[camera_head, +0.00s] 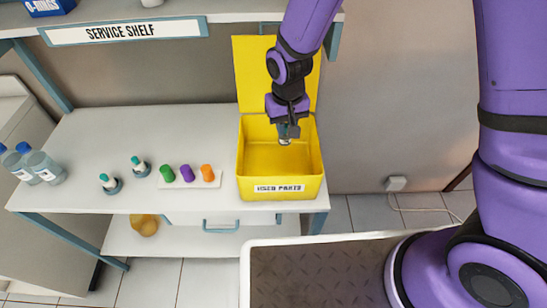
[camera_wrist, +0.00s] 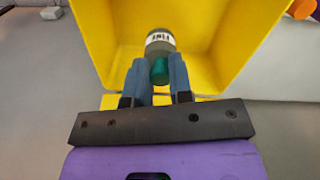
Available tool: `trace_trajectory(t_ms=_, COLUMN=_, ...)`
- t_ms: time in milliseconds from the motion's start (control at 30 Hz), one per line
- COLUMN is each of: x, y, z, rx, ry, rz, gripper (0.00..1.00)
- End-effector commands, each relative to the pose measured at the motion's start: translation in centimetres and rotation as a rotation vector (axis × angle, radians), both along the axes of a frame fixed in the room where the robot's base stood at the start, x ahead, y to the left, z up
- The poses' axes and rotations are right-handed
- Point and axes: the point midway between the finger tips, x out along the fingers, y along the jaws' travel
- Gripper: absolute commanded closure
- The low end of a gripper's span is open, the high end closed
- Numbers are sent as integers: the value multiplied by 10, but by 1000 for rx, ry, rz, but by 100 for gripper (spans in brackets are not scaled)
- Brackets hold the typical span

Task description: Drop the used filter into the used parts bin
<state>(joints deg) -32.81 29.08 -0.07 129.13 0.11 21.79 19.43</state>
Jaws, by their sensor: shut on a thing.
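The used parts bin (camera_head: 250,181) is a yellow box at the right end of the bench, labelled USED PARTS, with its lid raised at the back. My gripper (camera_head: 288,131) points down over the bin's open top. It is shut on the used filter (camera_wrist: 160,42), a small grey cylinder with a white label and a teal end between the fingers. The filter also shows in the head view (camera_head: 284,141), small and partly hidden by the fingers. In the wrist view the bin's yellow walls (camera_wrist: 225,40) surround the filter. Its exact height in the bin is unclear.
Left of the bin, a white tray (camera_head: 200,184) holds green, purple and orange caps. Two small teal-capped bottles (camera_head: 109,184) and larger blue-capped bottles (camera_head: 40,167) stand farther left. The service shelf (camera_head: 129,31) is above. The bench's back left is clear.

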Motion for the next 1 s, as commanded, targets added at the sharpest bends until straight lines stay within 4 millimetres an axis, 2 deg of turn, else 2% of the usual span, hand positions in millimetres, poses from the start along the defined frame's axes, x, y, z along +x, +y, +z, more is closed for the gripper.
trace_trajectory(t_ms=100, x=0, y=0, z=0, rx=0, ry=0, rz=0, gripper=100)
trace_trajectory(t_ms=133, x=0, y=0, z=0, rx=0, ry=0, rz=0, gripper=73)
trace_trajectory(t_ms=233, x=0, y=0, z=0, rx=0, ry=0, rz=0, gripper=50)
trace_trajectory(t_ms=500, x=0, y=0, z=1, rx=0, ry=0, rz=0, gripper=50)
trace_trajectory(t_ms=633, x=0, y=0, z=7, rx=1, ry=-2, rz=0, gripper=50)
trace_trajectory(t_ms=767, x=1, y=0, z=24, rx=2, ry=-4, rz=0, gripper=50)
trace_trajectory(t_ms=1000, x=1, y=0, z=68, rx=3, ry=-4, rz=-1, gripper=50)
